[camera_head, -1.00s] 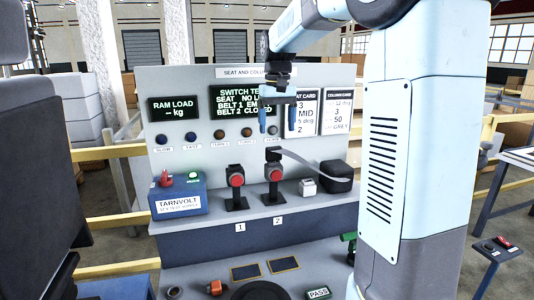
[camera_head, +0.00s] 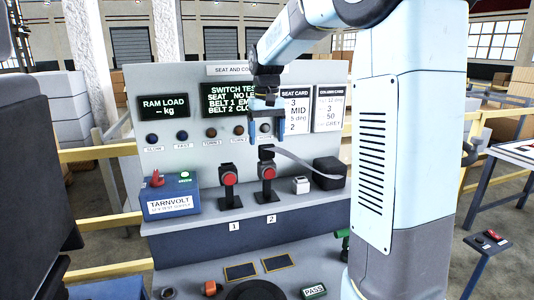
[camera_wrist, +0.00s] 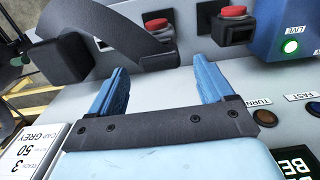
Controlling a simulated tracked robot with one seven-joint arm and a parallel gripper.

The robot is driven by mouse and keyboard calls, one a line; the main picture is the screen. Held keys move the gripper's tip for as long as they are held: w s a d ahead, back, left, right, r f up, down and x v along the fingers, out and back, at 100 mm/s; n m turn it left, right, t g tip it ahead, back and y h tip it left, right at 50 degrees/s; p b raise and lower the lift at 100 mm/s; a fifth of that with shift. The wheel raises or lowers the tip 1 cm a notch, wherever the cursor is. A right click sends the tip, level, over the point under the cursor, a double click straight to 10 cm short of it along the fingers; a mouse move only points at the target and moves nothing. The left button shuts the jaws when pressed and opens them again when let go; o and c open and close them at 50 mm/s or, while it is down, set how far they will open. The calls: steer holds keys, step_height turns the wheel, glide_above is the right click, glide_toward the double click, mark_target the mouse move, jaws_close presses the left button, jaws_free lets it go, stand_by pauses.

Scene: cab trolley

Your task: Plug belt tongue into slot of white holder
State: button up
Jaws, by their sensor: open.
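The white holder (camera_head: 301,185) is a small white block on the bench ledge, between buckle 2 and a black box. I cannot make out its slot. A grey belt (camera_head: 308,164) runs from the black box (camera_head: 330,172) to the top of buckle 2 (camera_head: 267,172), a black stand with a red button. The belt's tongue is not clearly seen; the belt end is at the buckle's top. My gripper (camera_head: 266,136) is open and empty, above buckle 2. In the wrist view, its blue fingers (camera_wrist: 160,85) are apart, with the belt (camera_wrist: 118,22) and buckle beyond them.
Buckle 1 (camera_head: 229,185) stands left of buckle 2. A blue TARNVOLT box (camera_head: 171,198) is farther left. An upright panel with lamps, screens (camera_head: 228,100) and cards is behind. A dark seat (camera_head: 35,150) fills the left edge.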

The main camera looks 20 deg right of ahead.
mark_target(267, 145)
steer(key=shift+f, duration=2.4)
steer(key=c, duration=1.5)
steer(key=shift+o, duration=0.2)
steer(key=shift+r, duration=2.95)
steer(key=shift+d, duration=0.1)
steer(key=d+f, duration=0.7)
steer(key=d, duration=0.5)
steer(key=shift+f, duration=0.35)
